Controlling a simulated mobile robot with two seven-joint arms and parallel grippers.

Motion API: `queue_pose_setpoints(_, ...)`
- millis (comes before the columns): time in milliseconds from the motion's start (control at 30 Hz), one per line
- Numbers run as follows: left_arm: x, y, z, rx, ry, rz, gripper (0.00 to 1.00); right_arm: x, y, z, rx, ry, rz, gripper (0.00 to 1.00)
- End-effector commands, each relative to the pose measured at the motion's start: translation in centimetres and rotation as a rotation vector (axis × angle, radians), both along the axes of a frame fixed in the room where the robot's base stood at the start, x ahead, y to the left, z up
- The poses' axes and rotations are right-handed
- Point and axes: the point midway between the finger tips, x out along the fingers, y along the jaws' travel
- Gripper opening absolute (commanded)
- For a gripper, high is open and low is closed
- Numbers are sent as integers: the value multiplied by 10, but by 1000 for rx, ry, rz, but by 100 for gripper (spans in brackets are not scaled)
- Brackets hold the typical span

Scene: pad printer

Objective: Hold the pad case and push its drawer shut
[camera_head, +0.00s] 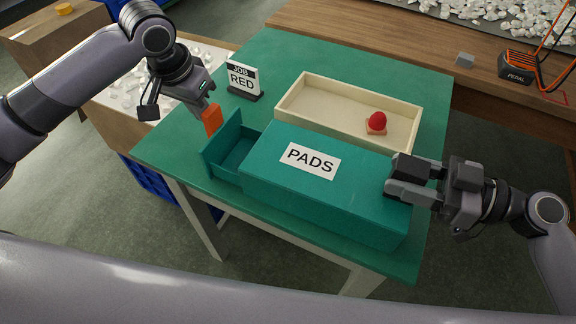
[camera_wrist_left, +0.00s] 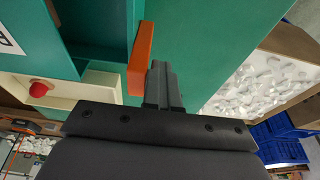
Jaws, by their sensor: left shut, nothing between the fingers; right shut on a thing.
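The teal pad case (camera_head: 330,180) with its PADS label lies on the green table. Its teal drawer (camera_head: 231,163) is pulled out at the left end and looks empty; it also shows in the left wrist view (camera_wrist_left: 97,30). An orange handle (camera_head: 212,120) stands on the drawer's outer end and shows in the left wrist view (camera_wrist_left: 142,58). My left gripper (camera_head: 199,124) is shut and empty on the outer side of the handle, very close to it; I cannot tell whether they touch. My right gripper (camera_head: 392,178) is shut on the case's right end.
A cream tray (camera_head: 347,90) behind the case holds a red pad (camera_head: 376,121) on a small base. A JOB RED sign (camera_head: 243,79) stands behind the drawer. A box of white pieces (camera_head: 125,92) is at left. The table (camera_head: 290,52) is clear at the back.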

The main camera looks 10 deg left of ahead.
Motion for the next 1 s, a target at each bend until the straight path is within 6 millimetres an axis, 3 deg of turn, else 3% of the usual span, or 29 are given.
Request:
queue_pose_setpoints(33,-1,-5,-1,-4,0,-6,0,-3,1,-9,-13,15,7,0)
queue_pose_setpoints(1000,-13,-42,-1,-4,0,-7,0,-3,1,-9,-13,15,7,0)
